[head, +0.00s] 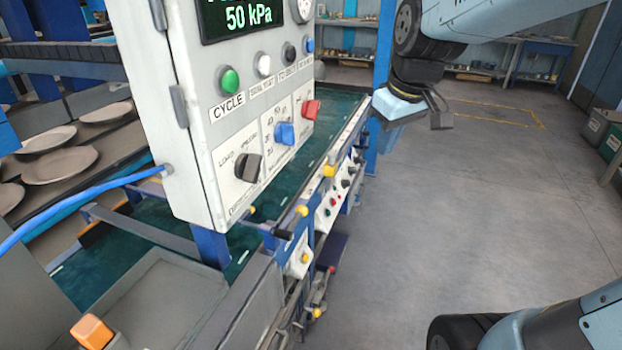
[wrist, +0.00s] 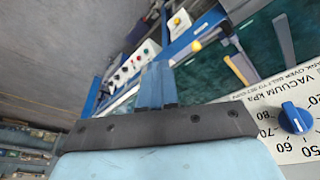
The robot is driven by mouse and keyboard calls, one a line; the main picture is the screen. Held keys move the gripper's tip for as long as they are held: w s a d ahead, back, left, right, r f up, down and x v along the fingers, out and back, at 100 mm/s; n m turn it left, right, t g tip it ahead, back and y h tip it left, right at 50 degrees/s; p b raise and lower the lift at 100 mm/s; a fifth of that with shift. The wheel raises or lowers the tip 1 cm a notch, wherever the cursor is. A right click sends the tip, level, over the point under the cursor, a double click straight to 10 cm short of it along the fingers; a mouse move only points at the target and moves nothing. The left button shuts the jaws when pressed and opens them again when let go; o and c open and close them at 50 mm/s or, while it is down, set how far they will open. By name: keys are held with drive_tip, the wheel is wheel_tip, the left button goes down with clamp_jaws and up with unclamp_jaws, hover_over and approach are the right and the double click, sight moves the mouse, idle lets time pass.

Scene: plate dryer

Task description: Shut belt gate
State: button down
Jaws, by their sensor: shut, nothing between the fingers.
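The green belt (head: 130,262) runs beneath the grey control box (head: 205,120) and also shows in the wrist view (wrist: 213,72). A grey bar (head: 150,233) lies across the belt; I cannot tell for certain whether it is the gate. Levers with yellow knobs (head: 329,171) line the belt's right rail. In the wrist view a yellow knob (wrist: 196,46) and grey bars (wrist: 278,38) show beyond my fingers. My gripper (head: 388,138) is shut and empty, right of the belt's far part. Its blue fingers are together in the wrist view (wrist: 155,85).
The control box carries a green button (head: 229,80), a black knob (head: 249,167), a blue knob (head: 284,133) and a red knob (head: 310,109). Brown plates (head: 60,165) sit on the left. The floor (head: 470,210) on the right is clear.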

sight(304, 207)
drive_tip(key=w+a+f+n+g+y, duration=0.2)
drive_tip(key=w+a+f+n+g, duration=0.1)
drive_tip(key=w+a+f+n, duration=0.4)
drive_tip(key=w+a+f, duration=0.1)
drive_tip(key=w+a, duration=0.2)
drive_tip(key=shift+w+f+y, duration=0.25)
drive_tip(key=shift+w+y, duration=0.05)
drive_tip(key=shift+w, duration=0.05)
drive_tip(key=shift+a, duration=0.1)
drive_tip(key=x, duration=1.4)
drive_tip(key=shift+s, duration=0.25)
